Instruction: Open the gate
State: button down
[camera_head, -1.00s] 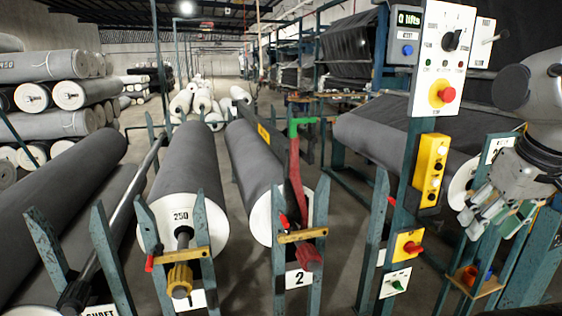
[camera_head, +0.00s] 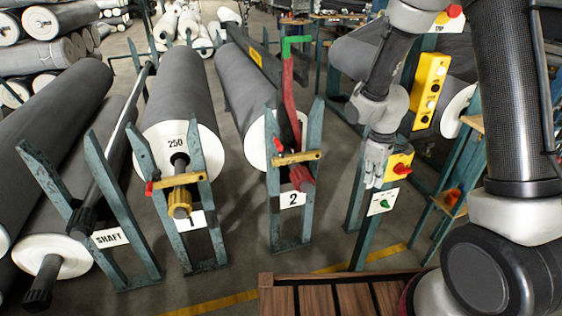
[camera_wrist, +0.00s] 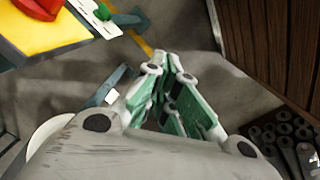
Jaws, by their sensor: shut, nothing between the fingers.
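Two blue-green roll stands face me in the head view, labelled 1 and 2. Stand 1 has a brass bar (camera_head: 178,181) with a red knob (camera_head: 149,188) at its left end, across the roll's shaft. Stand 2 has a similar brass bar (camera_head: 298,158) with a red grip at its left. Both bars lie across their posts. I cannot tell which one the task calls the gate. My gripper (camera_head: 374,172) is shut and empty, right of stand 2, near the yellow switch box. In the wrist view its fingers (camera_wrist: 172,66) are together over bare floor.
A yellow box with a red button (camera_head: 403,168) and a white plate with a green knob (camera_head: 383,203) are on the post beside my gripper. A yellow button box (camera_head: 430,90) is above. A wooden slatted surface (camera_head: 340,292) lies in front. Grey rolls (camera_head: 185,100) fill the left.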

jog(key=w+a+f+n+t+y, duration=0.1)
jog(key=w+a+f+n, duration=0.3)
jog(key=f, duration=0.3)
jog(key=w+a+f+n+t+y, duration=0.1)
jog(key=w+a+f+n, duration=0.25)
jog(key=f, duration=0.35)
jog(key=n+t+y, duration=0.7)
jog(key=n, duration=1.1)
send_near(276, 160)
jog(key=x, duration=0.6)
jog(key=shift+w+a+f, duration=0.15)
jog(key=shift+w+f, duration=0.05)
jog(key=shift+f, duration=0.1)
jog(key=shift+r, duration=0.15)
